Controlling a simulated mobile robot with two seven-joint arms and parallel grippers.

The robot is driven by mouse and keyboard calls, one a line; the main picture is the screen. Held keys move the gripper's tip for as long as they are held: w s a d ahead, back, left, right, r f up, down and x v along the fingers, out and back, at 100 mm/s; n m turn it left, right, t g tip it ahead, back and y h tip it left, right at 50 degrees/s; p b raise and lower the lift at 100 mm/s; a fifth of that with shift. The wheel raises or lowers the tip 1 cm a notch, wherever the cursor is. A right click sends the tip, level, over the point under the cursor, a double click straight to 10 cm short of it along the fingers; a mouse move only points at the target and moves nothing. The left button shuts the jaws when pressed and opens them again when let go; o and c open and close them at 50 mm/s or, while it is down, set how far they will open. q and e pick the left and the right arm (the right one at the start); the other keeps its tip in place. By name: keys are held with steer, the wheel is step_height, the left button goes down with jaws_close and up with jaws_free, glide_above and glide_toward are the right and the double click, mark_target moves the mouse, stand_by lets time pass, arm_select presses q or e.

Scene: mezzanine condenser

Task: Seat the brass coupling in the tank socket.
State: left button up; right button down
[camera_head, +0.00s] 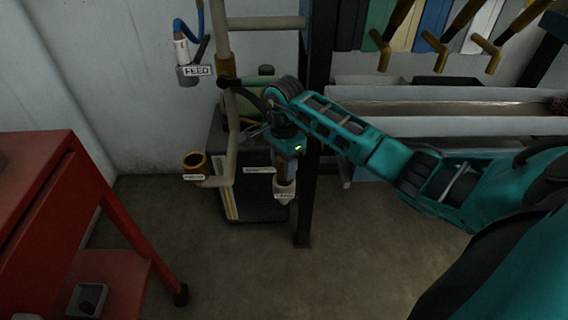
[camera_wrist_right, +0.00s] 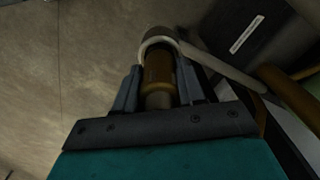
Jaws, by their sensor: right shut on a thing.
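My right gripper (camera_head: 282,168) reaches in from the right and points down over a pale tank socket (camera_head: 285,190), whose label is too small to read surely. In the right wrist view, my right gripper (camera_wrist_right: 158,92) is shut on the brass coupling (camera_wrist_right: 158,70), a brown-gold cylinder between the two grey fingers. The pale rim of the socket (camera_wrist_right: 159,34) curves round the coupling's far end. The coupling looks lined up with it, but I cannot tell how deep it sits. In the head view the gripper mostly hides the coupling. My left gripper is out of view.
A brass-rimmed pipe mouth (camera_head: 194,160) opens upward left of the socket. A FEED fitting (camera_head: 188,72) with a blue hose hangs above. A dark post (camera_head: 310,200) stands close right of the gripper. A red cart (camera_head: 60,200) is at left; the floor between is clear.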

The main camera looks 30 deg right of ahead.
steer(key=shift+f, duration=0.1)
steer(key=c, duration=0.7)
jaws_free()
steer(key=shift+o, duration=0.2)
